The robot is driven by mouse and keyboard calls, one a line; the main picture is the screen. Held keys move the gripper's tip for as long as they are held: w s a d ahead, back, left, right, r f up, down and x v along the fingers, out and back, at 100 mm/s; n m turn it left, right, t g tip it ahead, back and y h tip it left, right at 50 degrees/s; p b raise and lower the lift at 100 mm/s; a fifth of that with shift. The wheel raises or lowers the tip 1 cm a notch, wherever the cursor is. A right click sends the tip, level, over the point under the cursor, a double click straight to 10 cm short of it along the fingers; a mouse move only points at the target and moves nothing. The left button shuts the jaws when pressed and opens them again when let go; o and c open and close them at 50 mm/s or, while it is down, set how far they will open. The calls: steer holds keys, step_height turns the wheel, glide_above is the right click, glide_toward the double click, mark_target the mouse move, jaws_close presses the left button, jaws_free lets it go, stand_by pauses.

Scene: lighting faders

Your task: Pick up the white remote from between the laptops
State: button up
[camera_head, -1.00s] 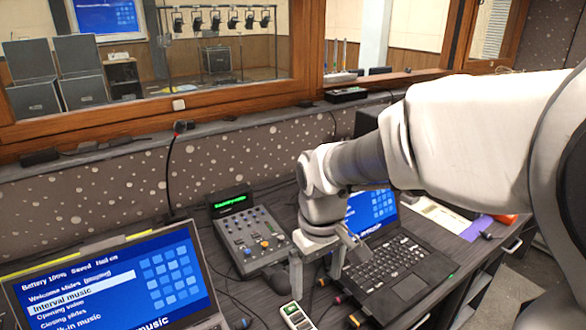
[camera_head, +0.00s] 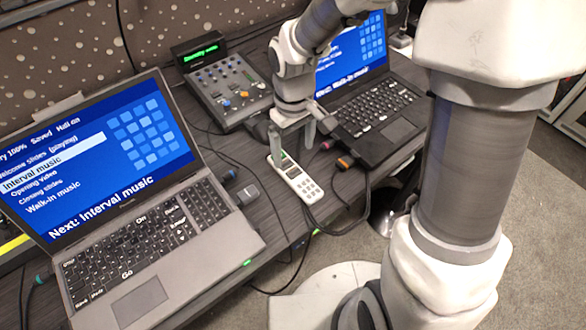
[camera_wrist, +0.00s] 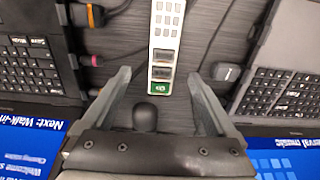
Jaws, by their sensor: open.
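The white remote (camera_head: 296,180) lies on the dark desk between the two laptops, with grey buttons and a green end. In the wrist view the remote (camera_wrist: 166,40) points up the picture, its green end nearest my gripper. My gripper (camera_head: 292,150) is open above the remote's green end. In the wrist view the two fingers of my gripper (camera_wrist: 158,75) stand apart on either side of the remote's line, with nothing held. The left laptop (camera_head: 125,190) is grey; the right laptop (camera_head: 370,110) is black. Both are open with blue screens.
A lighting fader console (camera_head: 228,90) stands behind the remote. Several cables and plugs, including an orange-tipped plug (camera_head: 345,162) and a grey adapter (camera_head: 243,193), lie close by on the desk. The desk's front edge is just beyond the remote.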

mark_target(294, 171)
steer(key=f, duration=0.2)
steer(key=f+b, duration=0.1)
steer(key=f, duration=0.1)
steer(key=s+f+b, duration=0.1)
steer(key=f, duration=0.1)
steer(key=shift+f, duration=0.3)
steer(key=shift+w, duration=0.1)
jaws_close()
steer(key=shift+r, duration=0.15)
